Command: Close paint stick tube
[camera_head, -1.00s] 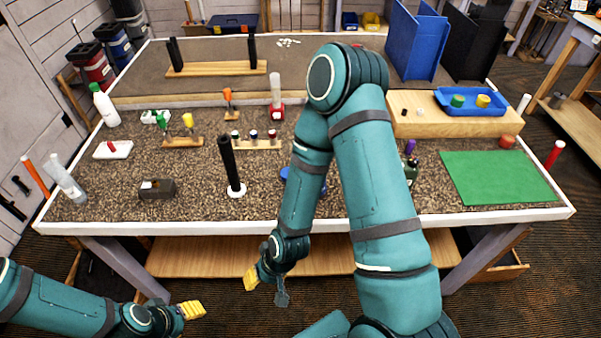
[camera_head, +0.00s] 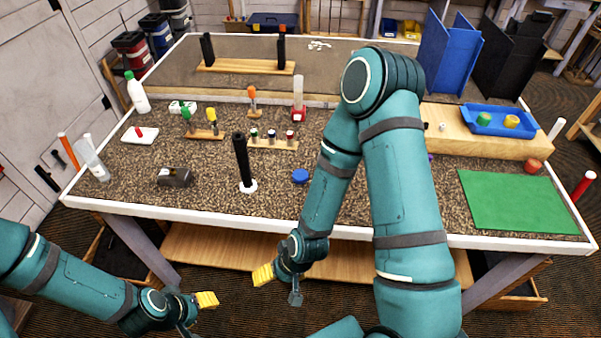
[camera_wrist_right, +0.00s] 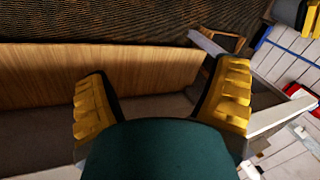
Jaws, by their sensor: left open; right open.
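A small wooden rack (camera_head: 273,143) stands mid-left on the speckled bench, holding three small capped sticks (camera_head: 271,134). A clear upright tube on a red base (camera_head: 298,97) stands behind it. I cannot tell which of these is the paint stick tube. A round blue cap-like disc (camera_head: 300,176) lies near the front. My left gripper (camera_head: 197,312) is open, in front of and below the bench's front edge. My right gripper (camera_head: 279,287) is also open in front of the bench; its yellow fingers in the right wrist view (camera_wrist_right: 160,95) have nothing between them.
A black grip on a white base (camera_head: 243,163) stands near the front edge. A green mat (camera_head: 517,202) lies at right, with a blue tray (camera_head: 498,121) on a wooden block behind it. My right arm hides part of the bench's middle. Clear bench lies around the blue disc.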

